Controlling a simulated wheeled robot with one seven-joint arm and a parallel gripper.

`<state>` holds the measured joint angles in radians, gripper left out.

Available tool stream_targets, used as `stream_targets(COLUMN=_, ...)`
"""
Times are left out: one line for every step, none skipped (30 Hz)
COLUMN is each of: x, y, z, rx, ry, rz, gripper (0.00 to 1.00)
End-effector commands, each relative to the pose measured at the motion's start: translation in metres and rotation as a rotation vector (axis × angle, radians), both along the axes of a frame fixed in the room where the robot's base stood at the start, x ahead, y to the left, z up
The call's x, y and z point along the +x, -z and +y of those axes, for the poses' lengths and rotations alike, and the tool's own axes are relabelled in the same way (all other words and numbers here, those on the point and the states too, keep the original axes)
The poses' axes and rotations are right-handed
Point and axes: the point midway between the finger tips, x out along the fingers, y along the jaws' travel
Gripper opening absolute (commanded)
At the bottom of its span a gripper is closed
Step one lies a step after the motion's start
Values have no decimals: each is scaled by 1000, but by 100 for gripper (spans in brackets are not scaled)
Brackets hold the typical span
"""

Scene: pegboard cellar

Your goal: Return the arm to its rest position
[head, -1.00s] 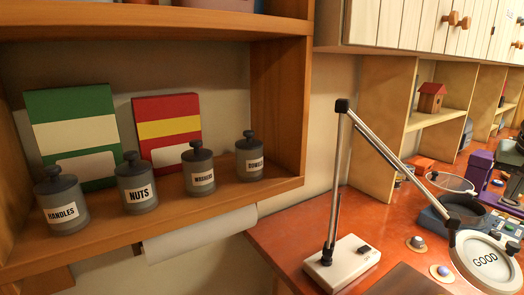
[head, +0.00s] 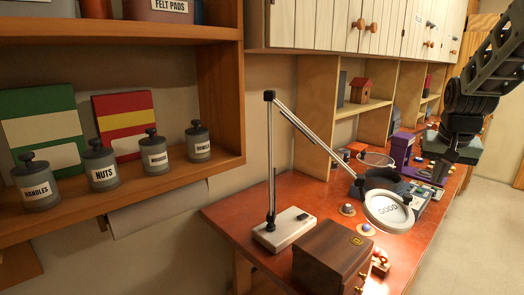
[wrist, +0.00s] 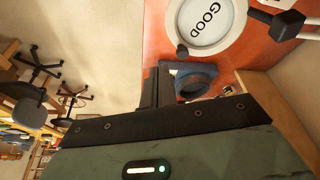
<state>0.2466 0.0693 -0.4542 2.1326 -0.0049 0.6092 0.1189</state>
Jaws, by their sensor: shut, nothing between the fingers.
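My arm comes in at the upper right of the head view. My gripper (head: 441,168) points down there, over the far part of the orange-red bench, with its fingers hard to make out against the clutter. In the wrist view my gripper (wrist: 152,80) has its dark fingers together with nothing between them. The lamp's round head marked GOOD (wrist: 210,18) shows beyond the fingers, at the top of that view, apart from them.
The jointed lamp (head: 271,160) stands on the bench (head: 235,214), its head (head: 389,211) hanging low. A brown wooden box (head: 330,262) is in front. Shelves with labelled jars (head: 103,170) are at left, cupboards (head: 330,25) above. Floor (head: 480,235) at right looks clear.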

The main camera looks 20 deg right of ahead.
Motion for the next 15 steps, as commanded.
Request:
stream_targets(x=3, y=1, z=8, rx=4, ry=-19, rz=1, gripper=0)
stream_targets(x=6, y=2, z=13, rx=7, ry=-32, rz=2, gripper=0)
stream_targets(x=8, y=3, z=19, rx=11, ry=-47, rz=4, gripper=0)
stream_targets(x=10, y=4, z=24, rx=14, ry=-58, rz=5, gripper=0)
stream_targets(x=12, y=5, z=29, rx=17, ry=-70, rz=6, gripper=0)
stream_targets(x=15, y=7, z=38, rx=23, ry=-94, rz=9, gripper=0)
stream_targets(x=18, y=8, z=45, rx=27, ry=-111, rz=10, gripper=0)
stream_targets(x=20, y=9, z=51, rx=30, ry=-127, rz=11, gripper=0)
stream_targets(x=24, y=10, z=62, rx=35, ry=-153, rz=14, gripper=0)
stream_targets(x=26, y=12, z=71, rx=41, ry=-176, rz=17, gripper=0)
stream_targets(x=28, y=14, z=81, rx=45, ry=-198, rz=20, gripper=0)
stream_targets(x=31, y=16, z=94, rx=51, ry=-230, rz=24, gripper=0)
stream_targets(x=33, y=17, z=105, rx=56, ry=-257, rz=28, gripper=0)
stream_targets(x=35, y=19, z=116, rx=61, ry=-285, rz=33, gripper=0)
stream_targets(x=37, y=22, z=133, rx=68, ry=-327, rz=39, gripper=0)
